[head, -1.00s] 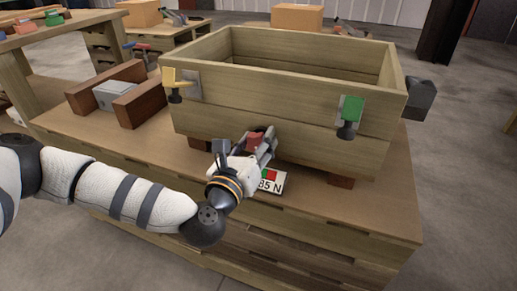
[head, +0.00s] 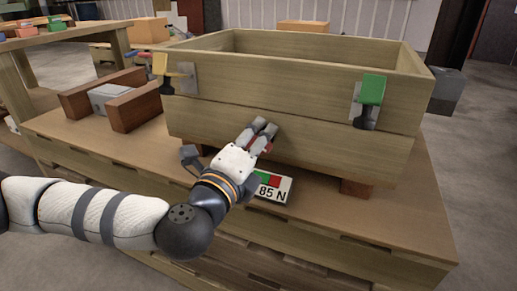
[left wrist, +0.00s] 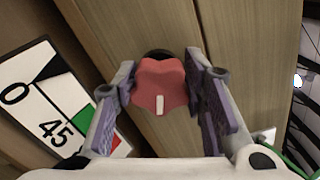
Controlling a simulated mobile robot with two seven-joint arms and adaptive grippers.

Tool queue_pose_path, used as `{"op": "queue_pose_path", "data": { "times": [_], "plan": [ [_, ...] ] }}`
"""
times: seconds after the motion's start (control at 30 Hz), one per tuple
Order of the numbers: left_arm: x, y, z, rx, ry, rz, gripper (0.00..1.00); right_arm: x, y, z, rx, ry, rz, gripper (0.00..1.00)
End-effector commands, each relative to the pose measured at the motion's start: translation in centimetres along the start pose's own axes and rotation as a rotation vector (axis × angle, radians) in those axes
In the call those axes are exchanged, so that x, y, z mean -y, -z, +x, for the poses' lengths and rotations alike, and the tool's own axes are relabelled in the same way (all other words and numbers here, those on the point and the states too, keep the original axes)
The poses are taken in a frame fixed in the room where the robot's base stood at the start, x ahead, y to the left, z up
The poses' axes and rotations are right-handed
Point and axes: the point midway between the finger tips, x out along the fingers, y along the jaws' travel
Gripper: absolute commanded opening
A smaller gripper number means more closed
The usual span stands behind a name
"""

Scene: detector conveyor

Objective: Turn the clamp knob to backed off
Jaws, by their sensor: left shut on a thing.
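The clamp knob is a red lobed knob (left wrist: 160,84) with a white mark, on the front wall of a wooden box (head: 290,95). In the left wrist view it sits between the two fingers of my left gripper (left wrist: 160,95), which is shut on it. The white mark points toward the gripper's palm. In the head view my left gripper (head: 260,137) reaches up to the box's front wall, and the knob (head: 263,146) is mostly hidden by its fingers. A dial plate (left wrist: 52,100) with numbers and green and red fields lies beside the knob. My right gripper is not in view.
A yellow clamp (head: 165,68) and a green clamp (head: 373,90) are on the box's front wall. Brown blocks around a grey piece (head: 112,94) stand left. The wooden bench top (head: 345,225) is clear at front right.

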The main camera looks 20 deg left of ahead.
Motion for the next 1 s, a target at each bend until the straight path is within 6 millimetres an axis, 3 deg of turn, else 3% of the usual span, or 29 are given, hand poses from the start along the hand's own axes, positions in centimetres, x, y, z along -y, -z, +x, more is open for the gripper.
{"op": "queue_pose_path", "data": {
  "times": [0.03, 0.5, 1.0],
  "plan": [
    [-0.6, 0.3, 0.0, -0.005, -0.007, -0.037, 0.11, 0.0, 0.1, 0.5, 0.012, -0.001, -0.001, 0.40],
    [-0.5, 0.4, 0.0, -0.006, -0.005, -0.324, 0.11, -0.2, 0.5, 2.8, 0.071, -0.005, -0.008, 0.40],
    [-0.2, 0.2, -0.1, -0.006, -0.004, -0.387, 0.11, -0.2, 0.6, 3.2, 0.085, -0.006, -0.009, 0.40]
  ]
}}
